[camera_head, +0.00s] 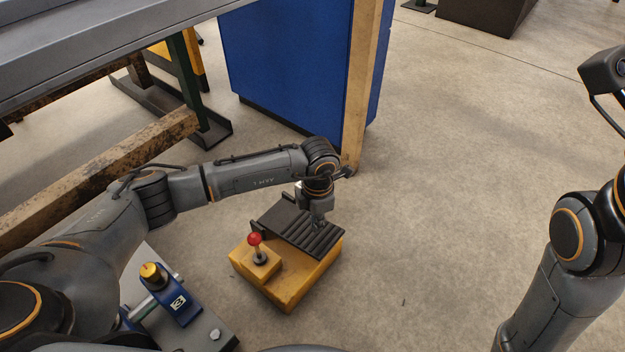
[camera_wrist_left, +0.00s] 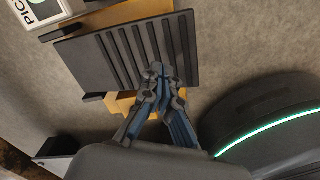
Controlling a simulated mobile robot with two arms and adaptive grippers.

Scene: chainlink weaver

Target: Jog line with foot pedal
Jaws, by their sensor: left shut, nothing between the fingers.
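The foot pedal (camera_head: 303,233) is a black ribbed plate on a yellow base (camera_head: 290,291) on the floor. A lever with a red knob (camera_head: 254,239) stands on the base's left side. My left gripper (camera_head: 319,222) points down at the plate's right part. In the left wrist view, its closed fingertips (camera_wrist_left: 157,72) lie over the ribbed plate (camera_wrist_left: 110,55) near its edge, with nothing between them. I cannot tell whether they touch the plate.
A blue cabinet (camera_head: 287,60) and a wooden post (camera_head: 361,80) stand behind the pedal. A rusty beam (camera_head: 95,178) and a green leg (camera_head: 186,75) are at the left. The concrete floor (camera_head: 450,180) right of the pedal is clear.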

